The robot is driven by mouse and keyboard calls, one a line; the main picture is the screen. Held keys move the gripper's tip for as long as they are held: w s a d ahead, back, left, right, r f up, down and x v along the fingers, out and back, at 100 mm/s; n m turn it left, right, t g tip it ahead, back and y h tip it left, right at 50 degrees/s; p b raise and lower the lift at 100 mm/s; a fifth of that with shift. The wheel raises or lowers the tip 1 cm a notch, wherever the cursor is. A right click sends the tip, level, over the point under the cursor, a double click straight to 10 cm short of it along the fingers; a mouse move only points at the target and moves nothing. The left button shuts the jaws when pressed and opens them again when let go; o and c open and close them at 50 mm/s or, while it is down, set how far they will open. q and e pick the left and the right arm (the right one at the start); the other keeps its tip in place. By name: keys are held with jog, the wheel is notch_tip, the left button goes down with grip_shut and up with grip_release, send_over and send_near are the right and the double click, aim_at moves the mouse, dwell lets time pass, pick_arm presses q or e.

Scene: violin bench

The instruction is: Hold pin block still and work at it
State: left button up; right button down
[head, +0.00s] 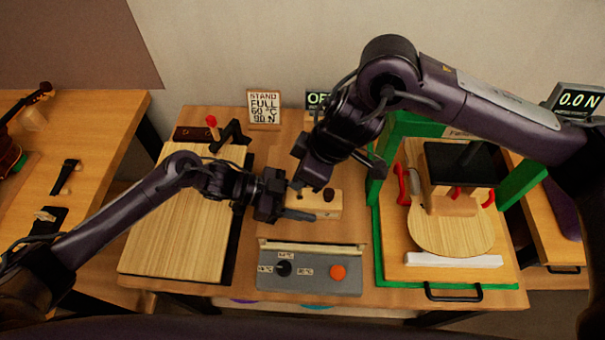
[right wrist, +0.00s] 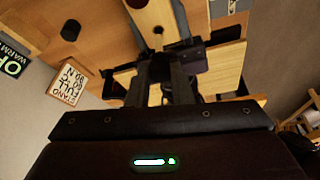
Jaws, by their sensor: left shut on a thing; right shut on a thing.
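The pin block (head: 326,207) is a pale wooden block on the bench behind the grey control box. A dark round knob (head: 328,194) shows on its top in the head view. My left gripper (head: 296,212) comes in from the left and is shut on the block's left end, one dark finger along its front side. My right gripper (head: 298,187) is just above the same end, pointing down. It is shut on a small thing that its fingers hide. In the right wrist view, the dark fingers (right wrist: 165,85) point towards the pale block (right wrist: 150,18), which shows a dark hole.
A grey control box (head: 310,284) with a black dial and an orange button stands in front. A pale board (head: 180,235) lies left. A green-framed press (head: 378,240) with a wooden plate stands right. Signs (head: 264,108) stand behind.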

jog(key=shift+r, duration=0.3)
jog(key=shift+r, duration=3.4)
pick_arm(q)
jog(key=o, duration=1.1)
jog(key=v, duration=1.2)
